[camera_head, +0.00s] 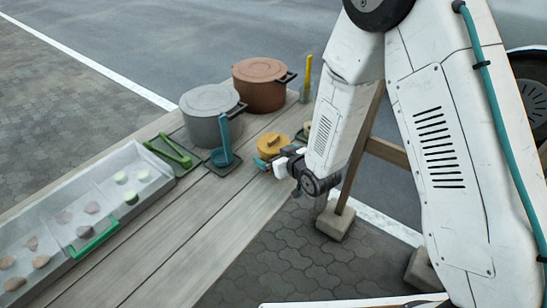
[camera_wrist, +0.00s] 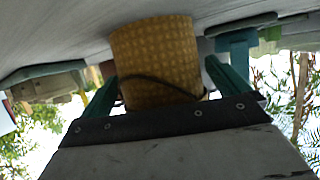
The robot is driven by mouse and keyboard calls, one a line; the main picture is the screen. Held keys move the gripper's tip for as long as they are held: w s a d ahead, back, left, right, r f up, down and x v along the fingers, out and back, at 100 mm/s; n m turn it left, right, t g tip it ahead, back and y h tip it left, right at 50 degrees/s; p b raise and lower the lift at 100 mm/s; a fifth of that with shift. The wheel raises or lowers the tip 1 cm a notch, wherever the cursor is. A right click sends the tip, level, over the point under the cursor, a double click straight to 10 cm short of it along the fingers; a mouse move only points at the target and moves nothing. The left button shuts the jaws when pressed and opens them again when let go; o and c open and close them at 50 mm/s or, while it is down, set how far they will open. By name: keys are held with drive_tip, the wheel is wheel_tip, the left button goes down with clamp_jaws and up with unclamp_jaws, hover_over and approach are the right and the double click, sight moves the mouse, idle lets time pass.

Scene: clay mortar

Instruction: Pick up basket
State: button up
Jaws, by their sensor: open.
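The basket is a small round yellow woven thing (camera_head: 271,144) on the wooden bench (camera_head: 190,222), near its right edge in the head view. In the wrist view, which looks upside down, the basket (camera_wrist: 155,50) fills the middle, with a thin dark curved handle across it. My gripper (camera_head: 272,161) is beside the basket at the bench edge. In the wrist view the teal fingers of my gripper (camera_wrist: 164,84) are apart, one on each side of the basket. I cannot tell whether they touch it. The far side of the basket is hidden.
A grey lidded pot (camera_head: 211,126) and a brown lidded pot (camera_head: 259,92) stand behind. A blue upright tool (camera_head: 225,142) on a dark plate is left of the basket. A green-handled item (camera_head: 172,153) and a pale tray (camera_head: 75,200) of lumps lie further left. The front bench planks are clear.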

drive_tip(key=c, duration=1)
drive_tip(key=shift+c, duration=0.9)
drive_tip(key=shift+r, duration=0.15)
